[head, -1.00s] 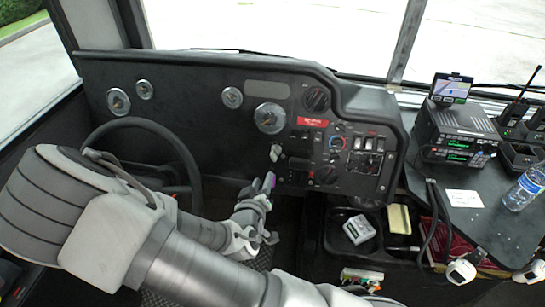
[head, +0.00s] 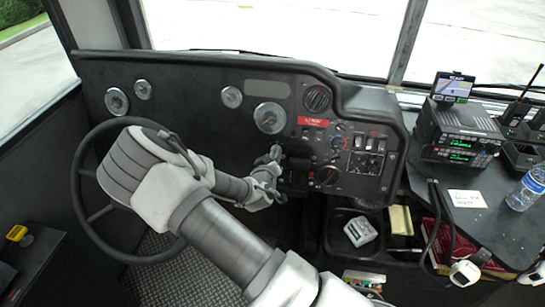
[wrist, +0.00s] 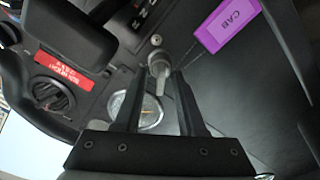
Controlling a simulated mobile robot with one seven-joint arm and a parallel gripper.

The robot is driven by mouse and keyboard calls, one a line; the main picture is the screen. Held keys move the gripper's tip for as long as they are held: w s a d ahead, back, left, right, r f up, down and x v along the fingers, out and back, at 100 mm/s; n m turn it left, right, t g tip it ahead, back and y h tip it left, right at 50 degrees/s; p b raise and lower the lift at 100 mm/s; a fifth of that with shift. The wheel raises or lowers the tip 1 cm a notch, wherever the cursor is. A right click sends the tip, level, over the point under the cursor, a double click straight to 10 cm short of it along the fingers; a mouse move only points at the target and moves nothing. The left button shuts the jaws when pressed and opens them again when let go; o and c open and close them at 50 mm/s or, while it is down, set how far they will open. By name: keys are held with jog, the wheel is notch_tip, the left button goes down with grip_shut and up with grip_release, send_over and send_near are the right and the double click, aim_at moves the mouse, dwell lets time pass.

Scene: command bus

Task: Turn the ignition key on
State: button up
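The ignition key (wrist: 160,66) is a small silvery piece on the dark dash panel in the wrist view. A purple tag marked CAB (wrist: 228,25) hangs from it by a thin chain. My gripper (wrist: 161,76) is open, with its two dark fingers on either side of the key; the key lies between the fingertips. I cannot tell whether either finger touches it. In the head view my gripper (head: 275,155) is up at the dash, left of the switch panel, and it hides the key.
The steering wheel (head: 78,180) is left of the dash, with my arm crossing in front of it. The switch panel (head: 345,150) with knobs and a red label (head: 318,122) is right of my gripper. A dark block (wrist: 70,28) juts out near the fingers. Round gauges (head: 270,117) lie above.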

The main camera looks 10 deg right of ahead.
grip_shut()
dwell(1.4)
